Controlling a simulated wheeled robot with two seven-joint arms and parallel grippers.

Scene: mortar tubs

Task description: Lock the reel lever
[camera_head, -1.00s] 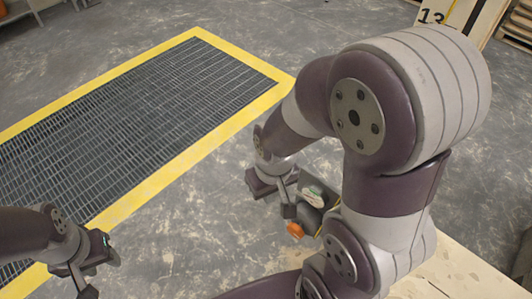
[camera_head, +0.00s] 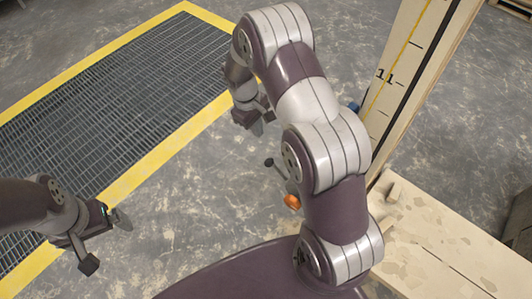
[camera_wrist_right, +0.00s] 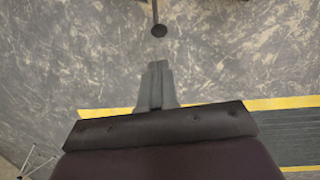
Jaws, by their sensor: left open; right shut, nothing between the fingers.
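A thin lever with a dark round knob (camera_head: 268,162) sticks out to the left from behind my right arm. In the right wrist view a dark rod with a round knob (camera_wrist_right: 158,30) hangs in from the top edge. An orange knob (camera_head: 292,201) shows just below the lever. The reel body is hidden behind my right arm. My right gripper (camera_head: 258,127) is shut and empty, above the dark knob in the head view; its closed fingers (camera_wrist_right: 155,80) point toward the knob, apart from it. My left gripper (camera_head: 106,242) is open and empty at the far left.
A tall board with black marks and the number 11 (camera_head: 410,60) stands at the right, with a small blue thing (camera_head: 353,106) beside it. A pale mortar-stained surface (camera_head: 450,235) lies at lower right. A yellow-edged floor grate (camera_head: 110,90) is at upper left.

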